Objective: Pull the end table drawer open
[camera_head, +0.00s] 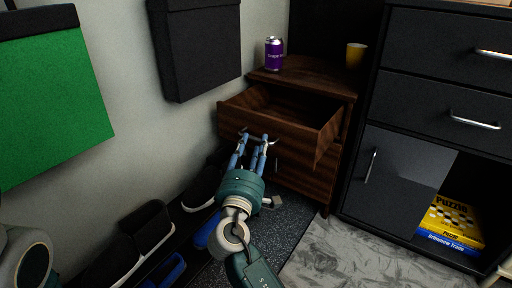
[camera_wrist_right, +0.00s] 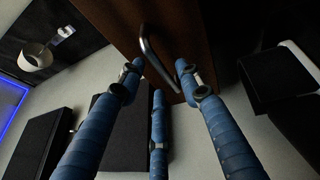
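The dark brown wooden end table (camera_head: 300,182) stands against the wall in the head view. Its top drawer (camera_head: 290,141) is pulled well out, and its empty inside shows. My right gripper (camera_head: 255,141) is at the front of this drawer, its blue fingers over the middle of the metal handle. In the right wrist view the curved handle (camera_wrist_right: 151,52) lies between the fingertips of my right gripper (camera_wrist_right: 160,75). The fingers are spread, with gaps beside the handle; firm contact cannot be told. My left gripper is not in view.
A black cabinet (camera_head: 420,85) with puzzle boxes (camera_head: 449,226) is at right. Shoes (camera_head: 203,188) lie left of my right arm. A grey rug (camera_head: 375,262) lies in front.

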